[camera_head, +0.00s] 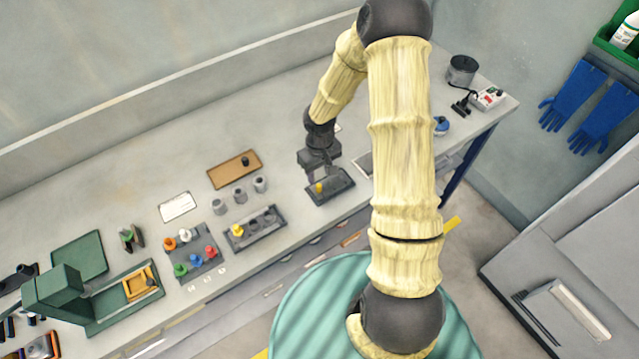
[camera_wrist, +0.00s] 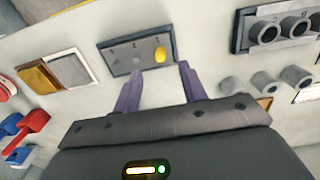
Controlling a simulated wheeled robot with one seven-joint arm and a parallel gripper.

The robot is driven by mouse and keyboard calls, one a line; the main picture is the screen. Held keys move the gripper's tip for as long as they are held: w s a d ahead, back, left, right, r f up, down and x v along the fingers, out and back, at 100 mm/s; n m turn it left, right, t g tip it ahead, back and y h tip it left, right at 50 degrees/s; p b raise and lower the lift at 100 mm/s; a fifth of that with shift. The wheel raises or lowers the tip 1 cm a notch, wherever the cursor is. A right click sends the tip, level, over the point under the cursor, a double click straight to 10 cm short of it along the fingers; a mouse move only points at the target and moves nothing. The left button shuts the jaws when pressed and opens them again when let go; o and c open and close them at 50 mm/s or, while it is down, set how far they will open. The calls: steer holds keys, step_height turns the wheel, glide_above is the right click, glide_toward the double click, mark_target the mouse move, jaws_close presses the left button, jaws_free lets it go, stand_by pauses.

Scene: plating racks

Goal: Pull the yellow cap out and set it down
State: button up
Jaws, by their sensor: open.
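A yellow cap (camera_head: 319,187) stands at the left end of a small dark plate (camera_head: 336,192) near the bench's front edge. In the wrist view this cap (camera_wrist: 160,54) is at the right end of the plate (camera_wrist: 124,66), which has small marks on it. A second yellow piece (camera_head: 237,230) stands at the left end of a dark socket rack (camera_head: 268,236) to the left. My gripper (camera_head: 318,168) is by the first cap, pointing down. In the wrist view my gripper (camera_wrist: 159,68) is open and empty, its fingers apart, with the cap just beyond the gap.
Several grey cups (camera_head: 239,195) stand behind the socket rack, near a brown board (camera_head: 234,169). A grey tray (camera_head: 190,252) with coloured pieces lies farther left, beside a green machine (camera_head: 60,290). Bare bench shows behind the brown board.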

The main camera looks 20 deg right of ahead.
mark_target(320, 186)
step_height(320, 186, down, 7)
steer(key=shift+p, duration=0.35)
steer(key=shift+c, duration=0.4)
jaws_close()
steer(key=c, duration=0.8)
jaws_free()
steer(key=shift+r, duration=0.2)
jaws_close()
steer(key=shift+r+p, duration=1.6)
steer(key=shift+r, duration=0.35)
